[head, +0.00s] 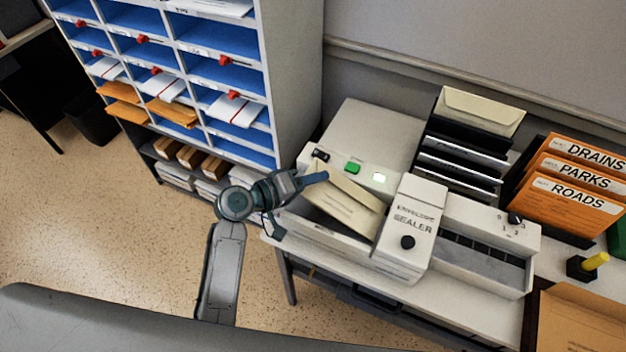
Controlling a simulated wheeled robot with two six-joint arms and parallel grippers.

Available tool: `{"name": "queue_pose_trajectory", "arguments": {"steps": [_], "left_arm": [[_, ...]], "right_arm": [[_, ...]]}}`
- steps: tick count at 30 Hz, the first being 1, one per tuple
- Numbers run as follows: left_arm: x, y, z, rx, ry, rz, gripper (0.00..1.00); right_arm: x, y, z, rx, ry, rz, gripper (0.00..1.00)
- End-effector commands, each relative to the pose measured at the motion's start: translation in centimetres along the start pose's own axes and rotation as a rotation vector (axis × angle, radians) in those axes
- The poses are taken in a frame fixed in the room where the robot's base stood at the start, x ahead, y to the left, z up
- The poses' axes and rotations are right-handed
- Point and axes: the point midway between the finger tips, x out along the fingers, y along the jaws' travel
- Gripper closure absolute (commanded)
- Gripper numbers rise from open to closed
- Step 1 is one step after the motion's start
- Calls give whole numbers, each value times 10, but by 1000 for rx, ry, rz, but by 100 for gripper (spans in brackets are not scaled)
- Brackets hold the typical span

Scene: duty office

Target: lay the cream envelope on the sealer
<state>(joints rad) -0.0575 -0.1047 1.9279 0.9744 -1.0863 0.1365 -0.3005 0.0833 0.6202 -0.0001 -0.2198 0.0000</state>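A cream envelope (352,208) is at the left part of the envelope sealer (409,222), slanted between the machine's raised back and its front edge. I cannot tell whether it rests fully on the sealer. My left gripper (322,177) comes in from the left, its finger end overlapping the envelope's upper left part. I cannot tell whether the fingers grip it or are just beside it. Another cream envelope (482,108) stands at the back of a black rack behind the sealer. My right gripper is not in view.
A pigeonhole cabinet (290,80) stands left of the sealer's table. The black rack (460,160) is close behind the sealer. Open floor (90,210) lies at left.

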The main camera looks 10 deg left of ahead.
Motion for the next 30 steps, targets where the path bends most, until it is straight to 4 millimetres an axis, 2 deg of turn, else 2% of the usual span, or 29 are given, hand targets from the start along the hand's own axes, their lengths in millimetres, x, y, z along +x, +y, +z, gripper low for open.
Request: {"name": "queue_pose_trajectory", "arguments": {"steps": [7, 15, 21, 30], "left_arm": [[-11, -2, 0, 3, 0, -2, 67], [-59, -4, 1, 7, -2, -4, 67], [-88, -3, 1, 4, -1, -4, 67], [-107, 0, 0, 1, -1, 0, 67]], "right_arm": [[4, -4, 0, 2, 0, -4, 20], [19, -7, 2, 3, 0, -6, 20], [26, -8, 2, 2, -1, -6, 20], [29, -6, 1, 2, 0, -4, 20]]}}
